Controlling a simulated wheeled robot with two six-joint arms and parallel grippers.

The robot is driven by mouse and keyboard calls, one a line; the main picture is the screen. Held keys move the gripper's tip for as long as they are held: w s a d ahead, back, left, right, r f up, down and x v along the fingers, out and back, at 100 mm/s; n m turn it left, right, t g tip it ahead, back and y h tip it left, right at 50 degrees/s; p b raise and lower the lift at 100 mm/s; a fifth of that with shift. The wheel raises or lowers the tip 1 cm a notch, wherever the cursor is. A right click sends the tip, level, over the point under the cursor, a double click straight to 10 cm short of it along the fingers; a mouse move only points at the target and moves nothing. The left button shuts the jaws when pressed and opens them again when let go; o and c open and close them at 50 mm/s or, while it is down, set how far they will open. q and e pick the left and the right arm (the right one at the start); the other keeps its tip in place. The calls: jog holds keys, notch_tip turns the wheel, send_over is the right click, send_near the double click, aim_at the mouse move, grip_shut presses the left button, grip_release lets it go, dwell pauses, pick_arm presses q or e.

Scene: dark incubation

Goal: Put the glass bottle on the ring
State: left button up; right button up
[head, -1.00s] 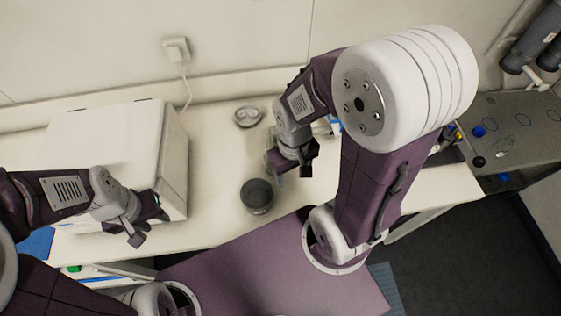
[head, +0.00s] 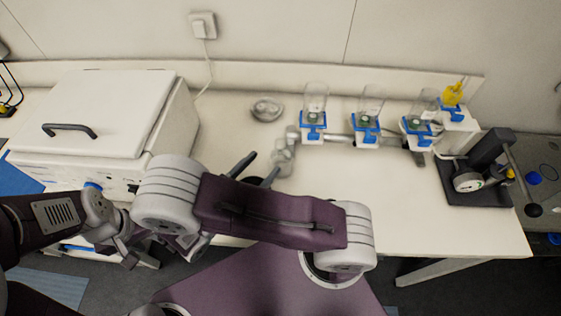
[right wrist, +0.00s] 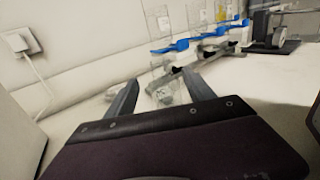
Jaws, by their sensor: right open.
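A clear glass bottle (head: 283,157) stands on the bench near the middle of the head view. It also shows in the right wrist view (right wrist: 163,92). My right gripper (head: 266,162) is open and empty, its two fingers pointing toward the bottle. In the right wrist view the bottle shows between the fingertips, just beyond them. A round, pale, ring-like piece (head: 266,108) lies on the bench behind the bottle; I cannot tell surely whether it is the ring. My left gripper (head: 130,254) is low at the left, in front of the white box; its jaws are unclear.
A white lidded box (head: 105,110) stands at the left. Several clear vessels in blue holders (head: 366,125) line the back, joined by a grey bar. A dark press-like device (head: 478,175) stands at the right. The bench middle right is clear.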

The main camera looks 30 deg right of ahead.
aim_at(277, 150)
jog(key=x, duration=0.3)
jog(key=shift+r+p, duration=0.1)
jog(key=shift+p, duration=0.25)
jog(key=shift+w+d, duration=0.15)
jog(key=shift+d, duration=0.25)
jog(key=shift+w+d, duration=0.1)
jog(key=shift+d, duration=0.2)
jog(key=p+x, duration=0.1)
jog(key=x, duration=0.3)
jog(key=shift+w, duration=0.1)
jog(key=shift+w+d, duration=0.1)
jog(key=shift+d, duration=0.15)
jog(key=shift+a, duration=0.15)
jog(key=c, duration=0.5)
grip_shut()
